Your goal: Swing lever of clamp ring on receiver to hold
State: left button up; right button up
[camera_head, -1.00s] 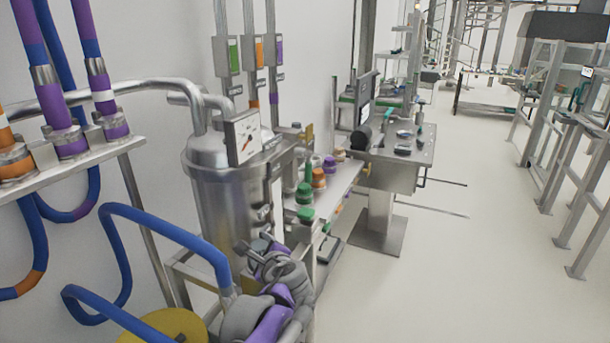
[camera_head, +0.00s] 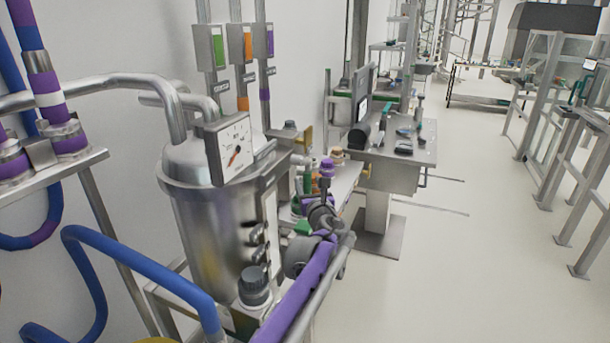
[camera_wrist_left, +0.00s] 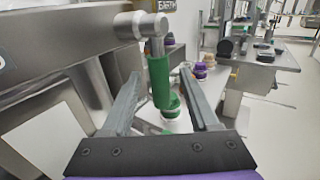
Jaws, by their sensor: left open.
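The receiver is a steel vessel (camera_head: 212,215) with a dial gauge (camera_head: 229,147), left of centre in the head view. A lever with a green handle (camera_wrist_left: 159,82) hangs from a steel pivot at its right side; its handle shows small in the head view (camera_head: 307,182). My left gripper (camera_wrist_left: 160,73) is open, its two fingers on either side of the green handle, with visible gaps. In the head view my left gripper (camera_head: 326,170) is small, beside the lever, its fingers hard to make out. The clamp ring itself is not clearly seen. My right gripper is out of view.
A shelf with coloured caps (camera_wrist_left: 201,70) lies behind the lever. A steel workbench (camera_head: 400,160) stands beyond it. Blue hoses (camera_head: 135,250) and a pipe stand (camera_head: 85,165) are at the left.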

pick_arm(q)
jog(key=x, duration=0.5)
grip_shut()
dwell(1.4)
